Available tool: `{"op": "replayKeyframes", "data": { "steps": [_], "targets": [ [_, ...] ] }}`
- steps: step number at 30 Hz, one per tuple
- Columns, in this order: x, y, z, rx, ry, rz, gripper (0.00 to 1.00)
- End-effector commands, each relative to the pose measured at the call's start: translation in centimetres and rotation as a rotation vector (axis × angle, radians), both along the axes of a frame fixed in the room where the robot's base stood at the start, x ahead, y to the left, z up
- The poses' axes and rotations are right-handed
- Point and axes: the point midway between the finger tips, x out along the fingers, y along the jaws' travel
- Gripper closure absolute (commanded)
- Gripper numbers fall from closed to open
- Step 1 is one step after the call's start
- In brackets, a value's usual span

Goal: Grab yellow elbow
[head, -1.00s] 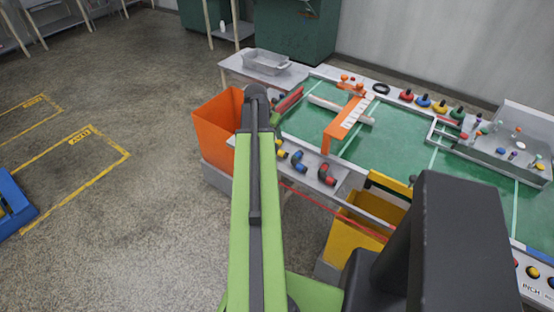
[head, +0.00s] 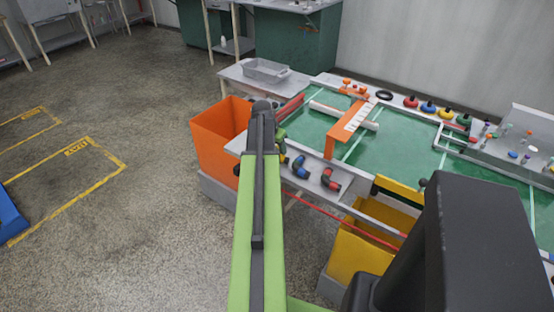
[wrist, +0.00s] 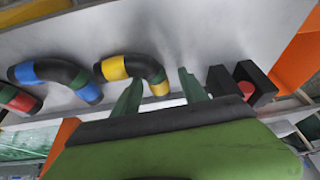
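The yellow elbow (wrist: 145,65), a bent black pipe piece with yellow bands at both ends, lies on a pale grey surface in the wrist view. My gripper (wrist: 159,76) is open, its two green fingers apart. The elbow's right yellow end shows between the fingers, and the left finger overlaps its bend. I cannot tell whether the fingers touch it. In the head view the elbow is mostly hidden behind my arm. A blue elbow (wrist: 55,74) and a red elbow (wrist: 17,98) lie to the left in the wrist view.
A black block-shaped fixture (wrist: 225,82) stands just right of the right finger. In the head view, an orange bin (head: 218,140) is left of my arm and a yellow bin (head: 358,255) is right. The green table (head: 400,155) has an orange bracket (head: 338,130) on it.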

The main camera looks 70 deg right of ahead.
Motion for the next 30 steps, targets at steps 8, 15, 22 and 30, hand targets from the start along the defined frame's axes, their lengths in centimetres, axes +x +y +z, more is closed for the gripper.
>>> {"op": "replayKeyframes", "data": {
  "steps": [8,15,22,30],
  "targets": [
    [0.0,0.0,0.1,0.0,0.0,0.0,0.86],
    [0.0,0.0,0.0,0.0,0.0,0.0,1.0],
    [-0.1,0.0,0.2,0.0,0.0,-0.001,1.0],
    [-0.1,0.0,2.9,0.0,0.001,0.0,1.0]
  ]
}}
